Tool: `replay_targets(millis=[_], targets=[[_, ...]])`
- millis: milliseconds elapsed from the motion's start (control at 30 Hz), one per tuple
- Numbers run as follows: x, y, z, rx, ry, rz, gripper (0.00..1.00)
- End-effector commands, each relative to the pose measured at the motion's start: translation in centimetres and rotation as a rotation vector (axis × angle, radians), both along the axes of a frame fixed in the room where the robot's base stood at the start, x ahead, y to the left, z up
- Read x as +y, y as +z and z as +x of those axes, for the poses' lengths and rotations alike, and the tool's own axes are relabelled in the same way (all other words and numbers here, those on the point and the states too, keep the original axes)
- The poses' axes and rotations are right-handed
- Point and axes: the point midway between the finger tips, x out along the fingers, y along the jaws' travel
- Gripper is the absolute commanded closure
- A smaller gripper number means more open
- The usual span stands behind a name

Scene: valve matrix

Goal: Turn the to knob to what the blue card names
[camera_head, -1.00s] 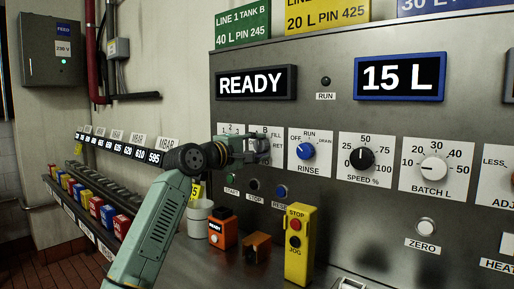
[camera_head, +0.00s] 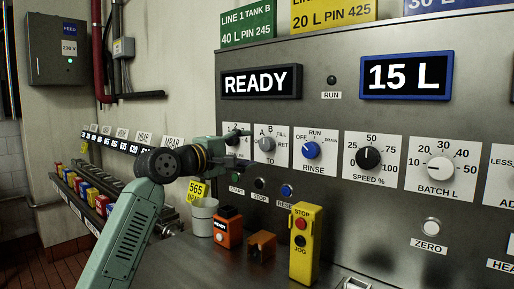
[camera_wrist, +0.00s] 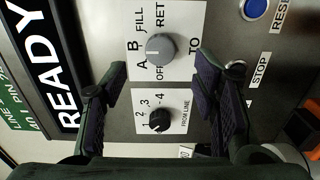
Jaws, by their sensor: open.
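The grey TO knob (camera_head: 267,144) is on the steel panel, on a plate with A, B, FILL and RET. In the wrist view the TO knob (camera_wrist: 161,47) shows a white pointer mark roughly toward B. My gripper (camera_head: 250,158) is in front of the panel, left of and below the TO knob in the head view. In the wrist view my gripper (camera_wrist: 157,78) is open and empty, with the TO knob ahead between and beyond its fingertips. The blue card (camera_head: 450,6) is at the top right, cut off by the frame; only "30 L" shows in part.
The black FROM LINE knob (camera_wrist: 160,121) sits beside the TO knob. The RINSE knob (camera_head: 310,150) is to its right. Below are the START, STOP and RESET (camera_head: 287,191) buttons. A yellow stop box (camera_head: 303,250), an orange box (camera_head: 228,228) and a white cup (camera_head: 202,217) stand below.

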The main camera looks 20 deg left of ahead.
Motion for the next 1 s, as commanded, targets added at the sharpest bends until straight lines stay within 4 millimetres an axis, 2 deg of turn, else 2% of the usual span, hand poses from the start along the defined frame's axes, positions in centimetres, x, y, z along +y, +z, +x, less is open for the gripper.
replay_targets(millis=[100,300,867,933,1000], targets=[[0.9,0.0,-2.1,-0.001,0.003,0.001,0.46],[1.5,0.0,-4.0,0.0,0.0,0.0,0.46],[1.5,0.0,-4.3,0.0,0.0,0.0,0.46],[0.8,0.5,-4.5,-0.013,-0.019,-0.03,0.46],[-0.7,1.8,-5.2,-0.048,-0.066,-0.107,0.46]])
